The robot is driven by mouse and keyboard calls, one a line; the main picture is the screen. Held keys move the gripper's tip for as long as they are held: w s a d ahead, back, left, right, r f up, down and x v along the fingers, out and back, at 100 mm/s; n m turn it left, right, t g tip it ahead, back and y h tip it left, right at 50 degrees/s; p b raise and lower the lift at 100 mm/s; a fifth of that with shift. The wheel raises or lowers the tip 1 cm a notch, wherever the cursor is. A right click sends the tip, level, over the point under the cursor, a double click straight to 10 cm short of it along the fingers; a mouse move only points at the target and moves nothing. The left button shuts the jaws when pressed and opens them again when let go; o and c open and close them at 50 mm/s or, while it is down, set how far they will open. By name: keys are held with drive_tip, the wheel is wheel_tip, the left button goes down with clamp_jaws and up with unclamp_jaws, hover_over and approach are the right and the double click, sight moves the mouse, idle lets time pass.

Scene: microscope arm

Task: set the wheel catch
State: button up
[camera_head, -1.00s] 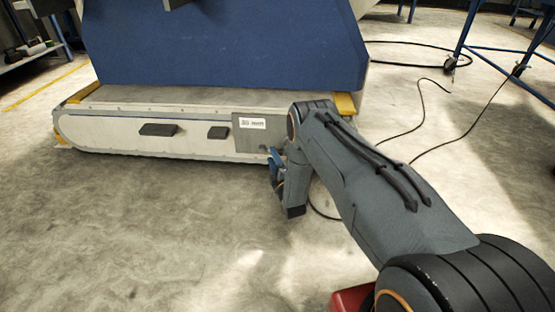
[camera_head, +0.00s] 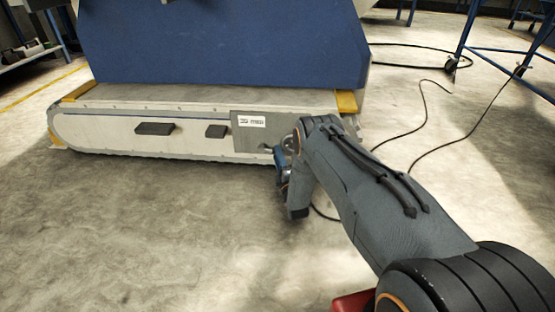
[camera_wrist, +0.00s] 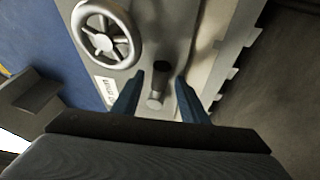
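In the wrist view, a pale spoked handwheel (camera_wrist: 105,35) sits on the grey panel at upper left. Beside it a short grey peg with a rounded end (camera_wrist: 155,100), which looks like the catch, stands out from the panel near a dark round spot. My gripper (camera_wrist: 159,78) is open, its two blue fingers on either side of the peg, with a visible gap to each. I cannot tell how deep the peg lies between them. In the head view my gripper (camera_head: 279,160) is at the machine's right end, and my arm hides much of that area.
The machine's long pale base (camera_head: 100,132) carries two dark blocks (camera_head: 155,128) and a labelled grey plate (camera_head: 250,122). Its blue body (camera_head: 220,45) rises behind. Cables (camera_head: 440,135) lie on the floor at right. The floor in front is clear.

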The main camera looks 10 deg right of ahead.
drive_tip(key=shift+w, duration=0.1)
clamp_jaws()
drive_tip(key=shift+r+n+g+p, duration=0.3)
drive_tip(key=shift+r+n+p, duration=0.2)
drive_tip(key=shift+n+p, duration=0.4)
unclamp_jaws()
drive_tip(key=s+f+p, duration=0.1)
drive_tip(key=s+p, duration=0.2)
drive_tip(key=s, duration=0.4)
drive_tip(key=shift+s+d+f+p, duration=0.2)
drive_tip(key=shift+s+d+p, duration=0.2)
